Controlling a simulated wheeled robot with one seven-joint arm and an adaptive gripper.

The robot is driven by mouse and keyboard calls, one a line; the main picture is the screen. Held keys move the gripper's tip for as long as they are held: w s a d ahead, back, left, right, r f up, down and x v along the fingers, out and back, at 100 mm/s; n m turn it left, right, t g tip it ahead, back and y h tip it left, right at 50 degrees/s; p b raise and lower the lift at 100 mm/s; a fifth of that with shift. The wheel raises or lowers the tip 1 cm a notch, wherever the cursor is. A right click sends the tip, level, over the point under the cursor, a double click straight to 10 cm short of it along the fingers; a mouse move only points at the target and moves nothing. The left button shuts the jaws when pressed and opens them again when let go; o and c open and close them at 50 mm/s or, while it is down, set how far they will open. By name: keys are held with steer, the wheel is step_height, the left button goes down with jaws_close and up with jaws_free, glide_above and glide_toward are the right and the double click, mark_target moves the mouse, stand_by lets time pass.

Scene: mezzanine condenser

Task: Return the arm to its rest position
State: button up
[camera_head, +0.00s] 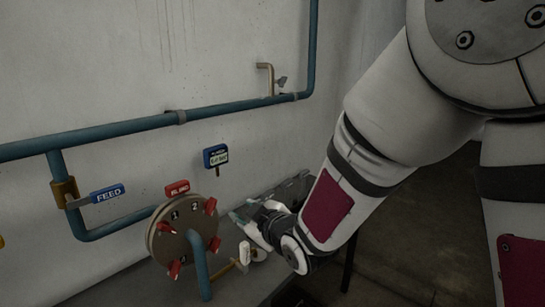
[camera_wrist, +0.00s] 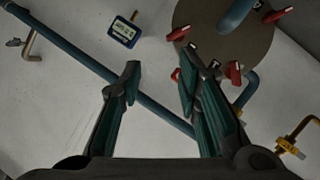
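My arm comes in from the upper right in the head view, bent down toward the bench. My gripper (camera_head: 240,218) is at the end of it, just right of the round valve disc (camera_head: 168,238). In the wrist view my gripper (camera_wrist: 158,80) has its two fingers apart, with nothing between them but the wall and a blue pipe behind. The disc (camera_wrist: 225,55) shows there past the right finger, with red handles on it. No held object is visible. Whether a finger touches anything cannot be told.
A blue pipe (camera_head: 120,133) runs along the wall. A brass tap (camera_head: 266,78) is above. A brass fitting (camera_head: 243,255) is close below my gripper. Open floor lies right.

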steer(key=s+d+r+m+g+h, duration=0.25)
steer(key=s+d+r+m, duration=0.2)
steer(key=d, duration=0.45)
steer(key=s+d+r+m+g+h, duration=0.1)
steer(key=s+d+r+m+h, duration=0.25)
steer(key=s+d, duration=0.45)
steer(key=s+d+m+g, duration=0.1)
steer(key=s+d, duration=0.3)
steer(key=s, duration=0.4)
steer(key=s+d+m+g+h, duration=0.1)
steer(key=s+d+m, duration=0.3)
steer(key=s, duration=0.5)
steer(key=shift+d+g+h, duration=0.2)
steer(key=shift+g+h, duration=0.1)
steer(key=shift+g, duration=0.45)
steer(key=shift+w+f, duration=0.1)
